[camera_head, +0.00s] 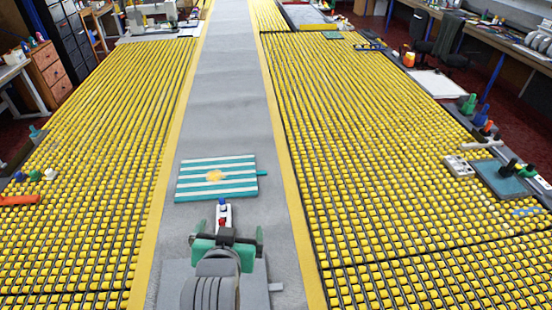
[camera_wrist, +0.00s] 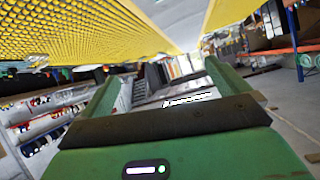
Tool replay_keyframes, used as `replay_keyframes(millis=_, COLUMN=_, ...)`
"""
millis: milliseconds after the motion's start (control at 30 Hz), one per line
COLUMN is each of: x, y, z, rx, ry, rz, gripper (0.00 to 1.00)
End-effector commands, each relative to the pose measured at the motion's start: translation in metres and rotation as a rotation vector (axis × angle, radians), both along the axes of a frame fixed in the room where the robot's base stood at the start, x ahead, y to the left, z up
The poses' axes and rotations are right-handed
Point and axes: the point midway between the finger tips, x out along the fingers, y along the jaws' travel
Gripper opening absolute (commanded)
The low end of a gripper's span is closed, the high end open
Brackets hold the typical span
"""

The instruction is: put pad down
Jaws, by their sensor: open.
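A flat teal-and-white striped pad (camera_head: 190,181) with an orange spot near its middle lies on the grey strip in the head view. A small teal tab sticks out at its right side. My gripper (camera_head: 227,236), with green fingers, is at the lower middle, nearer the camera than the pad and apart from it in the picture. In the wrist view my gripper (camera_wrist: 163,83) has its green fingers spread, with nothing between them. The pad is not visible in the wrist view. A small white, red and blue item shows just beyond the gripper; I cannot tell what it is.
Yellow roller beds flank the grey strip (camera_head: 222,90) on the left (camera_head: 100,130) and right (camera_head: 390,140). A teal plate (camera_head: 496,186) and small items stand at the right edge. An orange item (camera_head: 18,200) lies at the left edge. The strip beyond the pad is clear.

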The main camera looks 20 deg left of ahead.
Motion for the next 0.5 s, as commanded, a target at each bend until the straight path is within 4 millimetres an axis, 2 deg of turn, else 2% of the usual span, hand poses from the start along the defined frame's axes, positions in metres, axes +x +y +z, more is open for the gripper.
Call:
replay_keyframes(millis=33, x=0.014, y=-0.03, z=0.056, rx=0.038, ry=-0.132, rz=-0.047, gripper=1.0)
replay_keyframes(millis=67, x=0.018, y=-0.048, z=0.087, rx=0.054, ry=-0.21, rz=-0.074, gripper=1.0)
replay_keyframes(millis=100, x=0.02, y=-0.072, z=0.13, rx=0.074, ry=-0.32, rz=-0.109, gripper=1.0)
replay_keyframes(millis=133, x=0.018, y=-0.091, z=0.161, rx=0.083, ry=-0.399, rz=-0.136, gripper=1.0)
replay_keyframes(millis=200, x=0.005, y=-0.134, z=0.229, rx=0.098, ry=-0.585, rz=-0.201, gripper=1.0)
replay_keyframes(millis=300, x=-0.03, y=-0.185, z=0.308, rx=0.098, ry=-0.819, rz=-0.282, gripper=1.0)
replay_keyframes(millis=400, x=-0.066, y=-0.219, z=0.358, rx=0.085, ry=-0.988, rz=-0.342, gripper=1.0)
replay_keyframes(millis=500, x=-0.09, y=-0.236, z=0.383, rx=0.074, ry=-1.084, rz=-0.375, gripper=1.0)
